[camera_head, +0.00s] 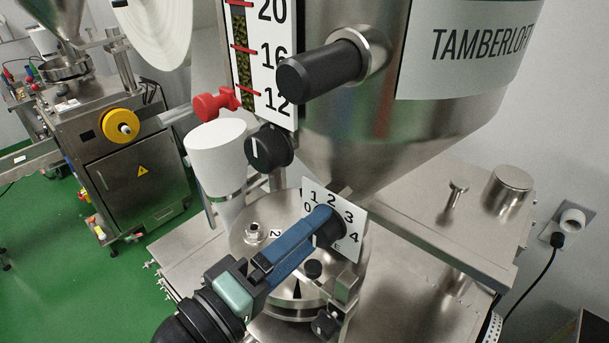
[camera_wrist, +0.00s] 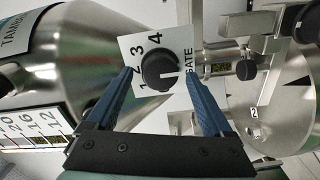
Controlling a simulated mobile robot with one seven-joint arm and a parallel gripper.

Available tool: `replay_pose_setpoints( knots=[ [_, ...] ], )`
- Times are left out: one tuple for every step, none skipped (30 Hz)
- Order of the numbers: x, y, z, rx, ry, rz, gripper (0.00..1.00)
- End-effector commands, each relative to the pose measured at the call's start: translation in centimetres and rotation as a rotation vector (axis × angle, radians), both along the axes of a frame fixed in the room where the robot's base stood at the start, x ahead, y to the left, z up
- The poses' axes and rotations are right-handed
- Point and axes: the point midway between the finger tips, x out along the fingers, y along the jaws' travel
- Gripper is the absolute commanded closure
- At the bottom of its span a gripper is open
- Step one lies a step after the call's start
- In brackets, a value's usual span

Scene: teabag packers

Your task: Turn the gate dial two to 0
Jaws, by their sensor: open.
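The gate dial is a black round knob (camera_wrist: 160,70) on a white plate (camera_wrist: 129,45) marked with numbers and GATE. The plate also shows in the head view (camera_head: 350,245), with 0 to 4 around the knob.
A steel hopper (camera_head: 400,130) with a black handle (camera_head: 320,70) rises above the dial. A black knob (camera_head: 268,150) and red clamp (camera_head: 215,104) are at its left. A small label 2 (camera_head: 276,234) is on the round steel housing below. Another machine (camera_head: 140,165) stands at the far left.

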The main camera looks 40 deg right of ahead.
Motion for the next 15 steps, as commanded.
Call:
replay_pose_setpoints(
  knots=[
    [0.0, 0.1, 0.0, 0.000, -0.001, 0.000, 0.15],
    [0.0, 0.2, 0.0, 0.000, -0.001, 0.001, 0.15],
    [0.0, 0.4, -0.1, 0.000, -0.001, 0.002, 0.15],
    [0.0, 0.7, -0.1, -0.001, -0.002, 0.003, 0.15],
    [0.0, 1.1, -0.2, 0.000, -0.003, 0.003, 0.15],
    [0.0, 1.6, -0.3, 0.000, -0.004, 0.004, 0.15],
    [0.0, 2.1, -0.3, -0.001, -0.005, 0.004, 0.15],
    [-0.1, 2.7, -0.4, 0.000, -0.004, 0.005, 0.15],
    [-0.1, 3.6, -0.5, 0.001, -0.004, 0.006, 0.15],
    [-0.2, 4.2, -0.5, 0.000, -0.005, 0.006, 0.15],
    [-0.2, 5.0, -0.5, 0.001, -0.005, 0.007, 0.15],
    [-0.3, 5.9, -0.5, 0.000, -0.006, 0.006, 0.15],
    [-0.4, 6.6, -0.5, 0.001, -0.004, 0.006, 0.15],
    [-0.4, 7.3, -0.5, 0.000, -0.005, 0.007, 0.15],
    [-0.5, 8.1, -0.5, 0.001, -0.005, 0.006, 0.15]
  ],
)
